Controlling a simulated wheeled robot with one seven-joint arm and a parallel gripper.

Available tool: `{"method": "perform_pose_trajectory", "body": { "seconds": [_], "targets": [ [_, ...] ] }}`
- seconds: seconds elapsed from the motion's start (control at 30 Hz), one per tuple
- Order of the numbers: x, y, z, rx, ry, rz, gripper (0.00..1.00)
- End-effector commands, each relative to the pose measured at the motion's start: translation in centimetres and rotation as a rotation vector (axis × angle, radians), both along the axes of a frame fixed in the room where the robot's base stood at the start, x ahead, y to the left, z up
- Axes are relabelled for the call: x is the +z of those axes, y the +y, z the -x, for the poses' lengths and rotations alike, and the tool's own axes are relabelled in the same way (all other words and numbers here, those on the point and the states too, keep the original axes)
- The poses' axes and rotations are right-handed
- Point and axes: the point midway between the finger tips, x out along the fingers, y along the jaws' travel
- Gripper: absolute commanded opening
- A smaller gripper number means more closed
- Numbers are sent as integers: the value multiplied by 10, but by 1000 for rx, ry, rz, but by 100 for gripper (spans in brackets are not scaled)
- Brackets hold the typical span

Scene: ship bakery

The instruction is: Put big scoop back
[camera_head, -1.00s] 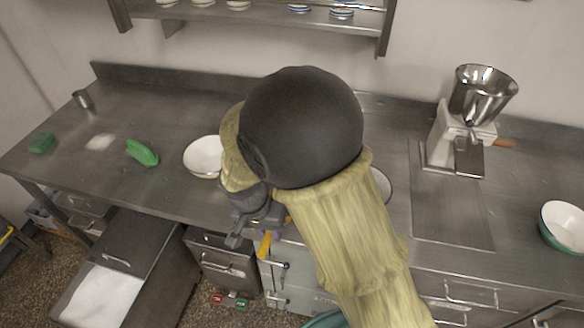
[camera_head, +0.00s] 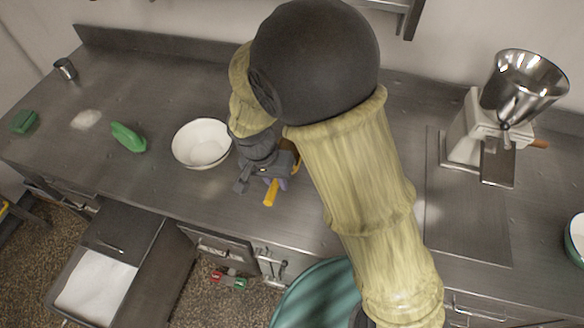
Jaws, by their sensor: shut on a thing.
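My gripper (camera_head: 262,182) is above the counter, just right of a white bowl. It is shut on a yellow-handled thing (camera_head: 271,192), whose yellow end sticks out below the jaws. The rest of that thing is hidden behind my gripper and arm, so I cannot tell for certain whether it is the big scoop. A green scoop-like thing (camera_head: 128,138) lies on the counter left of the bowl, apart from my gripper. An open drawer (camera_head: 163,268) with white contents, perhaps flour, is at the lower left.
The white bowl (camera_head: 202,146) stands on the steel counter (camera_head: 170,95). A green block (camera_head: 23,121), a white powdery patch (camera_head: 86,120) and a metal cup (camera_head: 65,69) are farther left. A grinder (camera_head: 480,130) stands at the right. A teal round container (camera_head: 310,295) is at the lower middle.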

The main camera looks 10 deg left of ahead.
Motion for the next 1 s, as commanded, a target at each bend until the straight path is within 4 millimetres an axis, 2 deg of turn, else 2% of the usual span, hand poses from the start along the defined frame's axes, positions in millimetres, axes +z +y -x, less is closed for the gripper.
{"method": "perform_pose_trajectory", "body": {
  "seconds": [0.33,0.6,0.7,1.0],
  "targets": [
    [-5,0,1,2,2,2,0],
    [-47,-1,1,1,4,5,0],
    [-56,0,1,1,1,2,0],
    [-58,0,0,1,-1,-1,0]
  ]
}}
